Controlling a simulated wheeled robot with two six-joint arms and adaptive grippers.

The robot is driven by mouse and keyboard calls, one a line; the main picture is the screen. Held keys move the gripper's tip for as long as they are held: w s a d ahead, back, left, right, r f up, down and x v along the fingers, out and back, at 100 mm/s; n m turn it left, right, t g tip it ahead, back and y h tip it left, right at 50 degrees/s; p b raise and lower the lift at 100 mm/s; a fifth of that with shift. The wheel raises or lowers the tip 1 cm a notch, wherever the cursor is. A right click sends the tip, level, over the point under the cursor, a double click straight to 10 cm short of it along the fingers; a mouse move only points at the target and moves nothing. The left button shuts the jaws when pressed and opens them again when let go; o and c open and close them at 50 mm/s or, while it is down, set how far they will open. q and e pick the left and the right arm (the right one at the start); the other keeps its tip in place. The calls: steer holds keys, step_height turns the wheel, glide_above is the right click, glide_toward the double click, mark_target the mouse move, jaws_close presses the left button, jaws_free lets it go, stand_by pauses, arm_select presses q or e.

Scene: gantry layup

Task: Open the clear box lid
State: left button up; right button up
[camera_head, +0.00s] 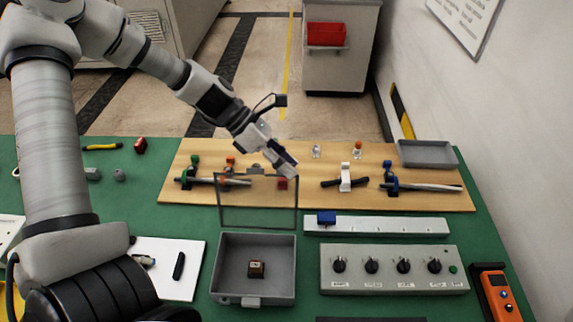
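The clear lid (258,212) of the grey box stands upright at the box's back edge, so the box is open at the top. The lid is a see-through panel with a dark frame and a small tab at its upper edge. The grey box (226,296) shows a small brown-and-black block (256,269) on its floor. My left gripper (287,168) is at the lid's upper right corner in the picture, pointing down and to the right. Its fingers are small and seen from the side; I cannot tell whether they touch the lid. My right gripper is not in view.
A wooden board (440,200) with clamps and rods lies behind the box. A white power strip (400,226) and a knob panel (395,284) stand to the right. A white sheet (170,250) with small parts lies to the left.

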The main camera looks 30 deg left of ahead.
arm_select(q)
steer(key=shift+s+r, duration=0.2)
steer(key=shift+s, duration=0.25)
jaws_close()
steer(key=shift+w+a, duration=0.1)
steer(key=shift+w, duration=0.05)
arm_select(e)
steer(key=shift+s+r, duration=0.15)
arm_select(q)
steer(key=s+d+p, duration=0.1)
steer(key=s+p, duration=0.1)
steer(key=s+d+p, duration=0.1)
steer(key=s+p, duration=0.1)
steer(key=shift+d+r, duration=0.3)
steer(key=shift+r, duration=0.1)
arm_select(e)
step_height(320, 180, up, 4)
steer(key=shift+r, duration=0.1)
arm_select(q)
jaws_free()
steer(key=shift+w+d, duration=0.1)
steer(key=shift+d, duration=0.05)
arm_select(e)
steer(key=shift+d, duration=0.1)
